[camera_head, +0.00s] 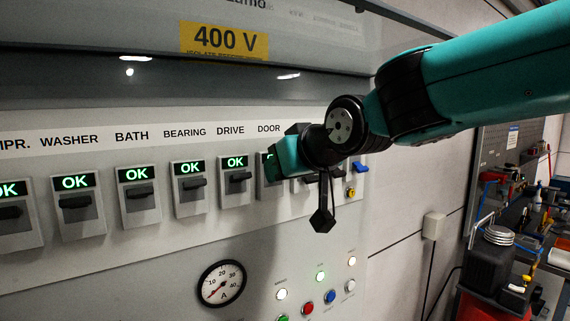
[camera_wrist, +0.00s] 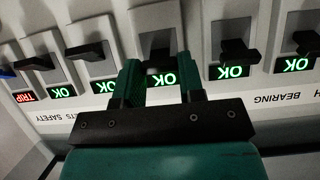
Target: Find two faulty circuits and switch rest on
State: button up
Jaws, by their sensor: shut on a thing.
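A row of circuit switches is set in the grey panel. In the head view, the WASHER (camera_head: 76,206), BATH (camera_head: 139,197), BEARING (camera_head: 190,189) and DRIVE (camera_head: 235,181) switches have green OK displays. My gripper (camera_head: 284,160) is at the DOOR switch (camera_head: 267,190) and hides most of it. In the upside-down wrist view, my gripper's fingers (camera_wrist: 160,75) stand on either side of the DOOR switch's black handle (camera_wrist: 156,54), and its display reads OK. Two switches to its left there also read OK. The leftmost switch (camera_wrist: 32,64) has a red TRIP display.
Below the switches are an ammeter (camera_head: 221,283) and several coloured buttons and lamps (camera_head: 331,297). A yellow 400 V label (camera_head: 224,40) is above the row. A cluttered workbench (camera_head: 510,270) stands at the right. The panel front left of my arm is clear.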

jog(key=o, duration=0.9)
jog(key=shift+o, duration=0.2)
jog(key=b+v, duration=1.3)
jog(key=v, duration=0.4)
jog(key=shift+s+d, duration=0.15)
